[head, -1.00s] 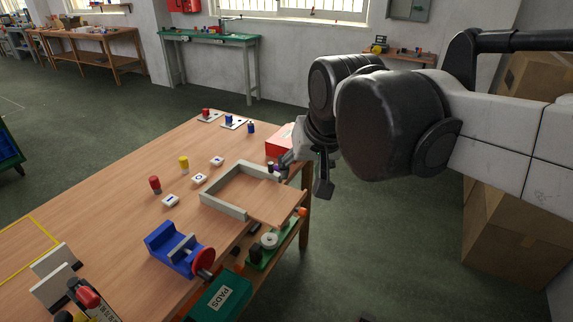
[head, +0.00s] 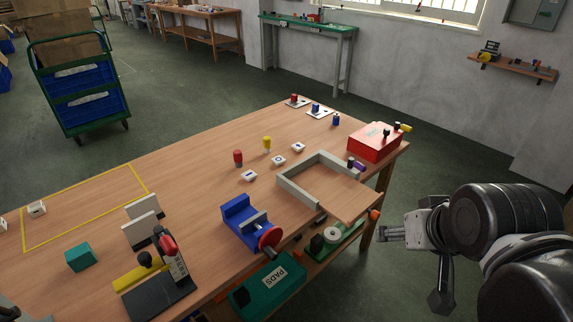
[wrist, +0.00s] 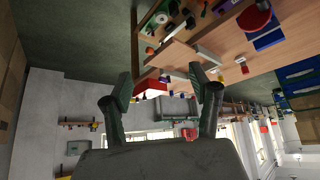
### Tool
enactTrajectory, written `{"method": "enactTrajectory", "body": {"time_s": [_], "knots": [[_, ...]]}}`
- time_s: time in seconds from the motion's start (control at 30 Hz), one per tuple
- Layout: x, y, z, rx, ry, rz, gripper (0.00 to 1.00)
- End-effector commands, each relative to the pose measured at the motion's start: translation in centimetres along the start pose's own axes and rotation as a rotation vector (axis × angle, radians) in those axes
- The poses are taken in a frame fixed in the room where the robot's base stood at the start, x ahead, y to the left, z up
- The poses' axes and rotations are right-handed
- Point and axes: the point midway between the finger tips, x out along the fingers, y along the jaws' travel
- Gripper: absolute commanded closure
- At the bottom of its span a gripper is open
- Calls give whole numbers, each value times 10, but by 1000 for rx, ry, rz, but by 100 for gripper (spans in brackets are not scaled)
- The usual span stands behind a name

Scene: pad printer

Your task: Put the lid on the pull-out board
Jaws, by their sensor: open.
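The pull-out board (head: 347,197) is a flat wooden panel at the table's right edge, beside a grey U-shaped frame (head: 290,188). Its top looks bare, and it also shows in the wrist view (wrist: 172,54). A red box (head: 372,143) stands at the table's far right corner with a dark knob on top. I cannot tell for certain whether its top is a separate lid. The box is partly visible between the fingers in the wrist view (wrist: 150,88). My gripper (head: 412,268) is open and empty, off the table to the right of the board.
A small purple-and-black item (head: 357,164) lies between the frame and the red box. A blue fixture with a red wheel (head: 245,222) stands at the near edge. A shelf below holds a green PADS box (head: 268,288). Floor right of the table is clear.

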Motion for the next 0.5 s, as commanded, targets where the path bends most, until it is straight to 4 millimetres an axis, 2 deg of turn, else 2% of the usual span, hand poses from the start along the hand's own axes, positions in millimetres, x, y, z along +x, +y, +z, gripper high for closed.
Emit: {"method": "enactTrajectory", "body": {"time_s": [0.17,0.5], "knots": [[-5,-4,-31,-25,-22,-7,43],[-3,-24,-135,-119,-110,-33,43]]}}
